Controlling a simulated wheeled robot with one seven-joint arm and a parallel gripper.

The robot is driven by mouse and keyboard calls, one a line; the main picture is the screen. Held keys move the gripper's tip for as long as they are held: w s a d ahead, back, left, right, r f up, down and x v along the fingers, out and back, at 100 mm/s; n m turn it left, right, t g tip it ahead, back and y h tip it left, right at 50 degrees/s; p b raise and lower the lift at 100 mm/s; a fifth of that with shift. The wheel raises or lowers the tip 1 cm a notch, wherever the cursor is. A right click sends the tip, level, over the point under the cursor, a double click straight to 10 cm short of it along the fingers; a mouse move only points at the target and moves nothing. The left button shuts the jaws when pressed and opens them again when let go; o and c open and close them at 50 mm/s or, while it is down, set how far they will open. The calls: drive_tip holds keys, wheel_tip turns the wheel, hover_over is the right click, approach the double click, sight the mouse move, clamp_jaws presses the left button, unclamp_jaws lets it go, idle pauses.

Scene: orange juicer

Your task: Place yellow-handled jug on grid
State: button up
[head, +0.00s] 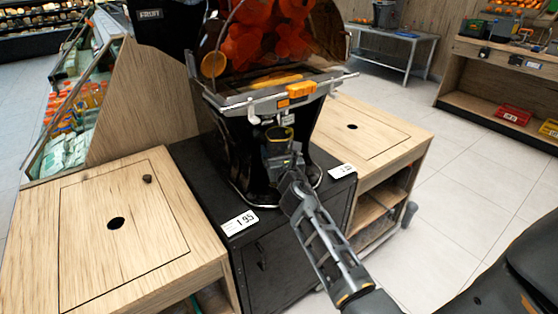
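My gripper (280,140) reaches up to the front of the black orange juicer (215,110), just below its spout tray with the orange tap (301,89). A small dark shape with a yellowish edge (288,120) shows at the gripper's tip; I cannot tell whether it is part of the jug. The jug and its yellow handle are not clearly visible. The black base of the juicer (257,199), where a grid would lie, is mostly hidden behind my gripper and arm. The fingers are too small and dark to show whether they are open or shut.
Wooden counters with round holes stand left (150,262) and right (395,131) of the black cabinet (272,262). Price cards (240,222) lie on its front edge. A bottle display (80,125) is at left. Open floor (465,190) lies to the right.

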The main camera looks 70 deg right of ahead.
drive_tip(key=shift+f+b, duration=1.45)
drive_tip(key=shift+f, duration=0.3)
drive_tip(key=shift+f, duration=0.2)
drive_tip(key=o, duration=0.9)
drive_tip(key=shift+r, duration=0.1)
drive_tip(key=shift+r, duration=0.2)
drive_tip(key=b+v, duration=0.1)
drive_tip(key=v, duration=1.1)
drive_tip(key=shift+a+f, duration=0.1)
